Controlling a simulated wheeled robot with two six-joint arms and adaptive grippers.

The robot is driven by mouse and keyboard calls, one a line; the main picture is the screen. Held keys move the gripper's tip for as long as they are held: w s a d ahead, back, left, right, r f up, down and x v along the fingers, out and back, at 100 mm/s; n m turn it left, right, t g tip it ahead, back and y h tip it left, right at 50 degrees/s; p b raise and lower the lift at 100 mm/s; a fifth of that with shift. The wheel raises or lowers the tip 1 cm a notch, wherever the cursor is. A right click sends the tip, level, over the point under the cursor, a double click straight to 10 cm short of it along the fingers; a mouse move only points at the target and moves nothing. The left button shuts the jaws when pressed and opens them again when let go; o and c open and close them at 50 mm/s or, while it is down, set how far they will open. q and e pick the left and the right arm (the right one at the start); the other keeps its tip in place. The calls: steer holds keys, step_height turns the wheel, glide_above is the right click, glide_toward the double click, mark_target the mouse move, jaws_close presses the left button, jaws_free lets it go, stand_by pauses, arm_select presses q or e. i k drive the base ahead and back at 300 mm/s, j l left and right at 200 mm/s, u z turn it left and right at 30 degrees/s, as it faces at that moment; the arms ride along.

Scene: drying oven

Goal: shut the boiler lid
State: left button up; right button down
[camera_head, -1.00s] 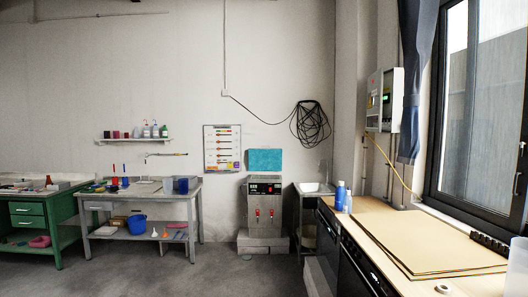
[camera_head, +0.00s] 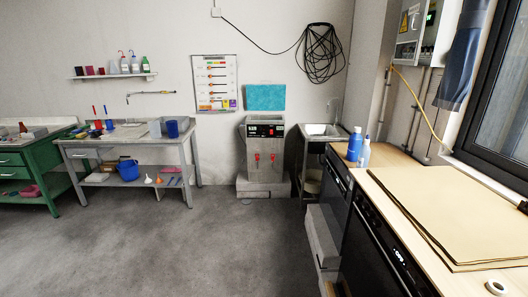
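I cannot make out a hinge. Neither of my grippers shows in the view.
A grey workbench (camera_head: 130,142) with a blue bin stands left of the boiler, a sink (camera_head: 323,131) close on its right. A wooden counter (camera_head: 385,162) with bottles and black appliances runs along the right. The grey floor (camera_head: 200,245) before the boiler is clear.

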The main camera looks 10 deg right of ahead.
mark_target(260, 97)
steer(key=i+z, duration=0.2)
steer(key=i, duration=2.5)
steer(key=i+l+u, duration=0.1)
steer(key=i+u, duration=0.15)
steer(key=i, duration=0.35)
steer(key=i+l+u, duration=0.3)
steer(key=i, duration=0.35)
steer(key=i+l+u, duration=0.25)
steer(key=i, duration=0.3)
steer(key=i+l+u, duration=0.3)
steer(key=i+l, duration=0.25)
